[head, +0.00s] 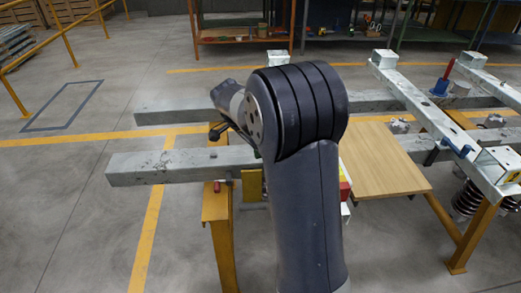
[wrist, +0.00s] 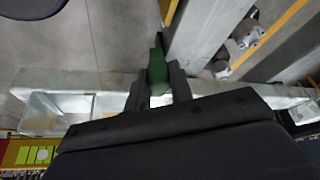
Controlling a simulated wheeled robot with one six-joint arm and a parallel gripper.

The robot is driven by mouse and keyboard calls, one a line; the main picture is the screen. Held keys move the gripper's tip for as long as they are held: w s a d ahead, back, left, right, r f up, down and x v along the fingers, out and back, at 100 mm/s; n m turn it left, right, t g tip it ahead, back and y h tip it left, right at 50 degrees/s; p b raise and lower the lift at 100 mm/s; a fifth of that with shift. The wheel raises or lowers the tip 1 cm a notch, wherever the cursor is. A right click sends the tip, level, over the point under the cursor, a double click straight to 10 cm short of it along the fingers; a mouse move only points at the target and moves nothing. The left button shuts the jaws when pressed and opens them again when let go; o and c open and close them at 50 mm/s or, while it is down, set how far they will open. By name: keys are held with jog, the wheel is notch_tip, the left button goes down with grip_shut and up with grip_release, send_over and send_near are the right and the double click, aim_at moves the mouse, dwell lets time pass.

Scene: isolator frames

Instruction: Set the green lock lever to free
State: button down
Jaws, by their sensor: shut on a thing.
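The green lock lever (wrist: 157,68) shows in the wrist view as a short green handle, upright in the picture, just above the dark body of my gripper. My gripper (wrist: 159,84) has one dark finger on each side of the lever and is shut on it. The lever's lower end is hidden between the fingers. In the head view my arm covers the middle, and I cannot make out the green lever there. Which setting the lever is at cannot be told.
Grey steel beams (head: 180,165) run across the head view on yellow stands (head: 222,240). A wooden board (head: 385,170) lies right of my arm. A red-handled part (head: 447,75) stands on the right frame.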

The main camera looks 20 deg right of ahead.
jog(key=shift+w+r, duration=0.1)
jog(key=shift+w, duration=0.45)
jog(key=shift+w+d, duration=0.1)
jog(key=shift+w, duration=0.1)
jog(key=c, duration=1.5)
grip_release()
jog(key=shift+c, duration=0.2)
jog(key=w+p+v, duration=0.1)
jog(key=v, duration=0.9)
jog(key=shift+s+r+p, duration=0.3)
jog(key=shift+s, duration=0.15)
